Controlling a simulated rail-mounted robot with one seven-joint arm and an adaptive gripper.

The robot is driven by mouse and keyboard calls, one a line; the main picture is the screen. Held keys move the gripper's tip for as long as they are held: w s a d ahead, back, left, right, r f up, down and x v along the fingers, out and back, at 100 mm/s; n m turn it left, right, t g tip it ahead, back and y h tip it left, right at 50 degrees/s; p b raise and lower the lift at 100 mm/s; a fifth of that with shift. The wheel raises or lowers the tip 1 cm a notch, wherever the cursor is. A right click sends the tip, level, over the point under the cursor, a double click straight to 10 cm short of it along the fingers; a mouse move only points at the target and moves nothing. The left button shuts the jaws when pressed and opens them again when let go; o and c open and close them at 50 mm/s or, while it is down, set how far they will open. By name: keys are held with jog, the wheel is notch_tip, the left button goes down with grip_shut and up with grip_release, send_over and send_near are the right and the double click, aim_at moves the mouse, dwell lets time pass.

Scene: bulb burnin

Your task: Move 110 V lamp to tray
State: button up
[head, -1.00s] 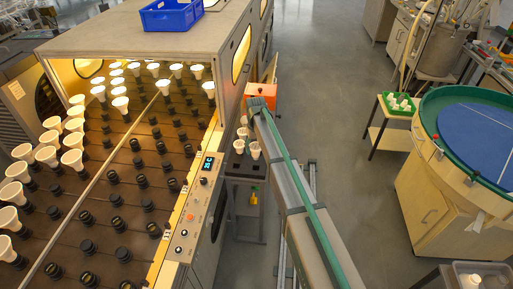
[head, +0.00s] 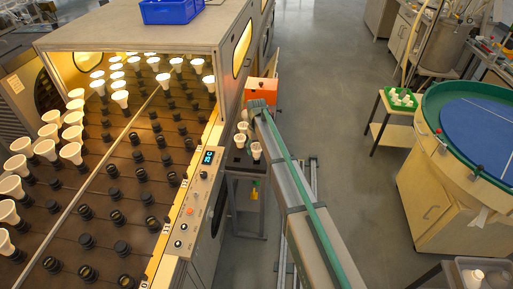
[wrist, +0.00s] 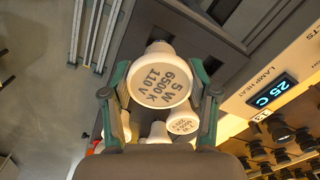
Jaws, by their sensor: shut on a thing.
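In the wrist view my gripper (wrist: 160,90) is shut on a white lamp (wrist: 158,88) whose face reads 5 W, 6500 K, 110 V. The fingers press on both sides of its wide rim. In the head view my arm reaches to a small stand (head: 245,167) with several white lamps (head: 256,150); the fingers are not clear there. A green tray (head: 402,97) holding white pieces is on a side table at right.
The burn-in rack (head: 110,180) with sockets and several white lamps fills the left. Its panel display (head: 207,157) shows 25 C. An orange box (head: 262,90) is beyond the stand. A grey bin (head: 447,270) is at lower right, near a round green-rimmed table (head: 440,100). Floor between is clear.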

aim_at(256, 154)
jog(key=shift+f, duration=0.2)
jog(key=shift+f, duration=0.35)
jog(key=shift+f+b, duration=0.85)
jog(key=shift+f, duration=0.65)
jog(key=o, duration=1.2)
notch_tip(256, 154, up, 12)
jog(key=shift+r, duration=0.1)
jog(key=shift+w, duration=0.1)
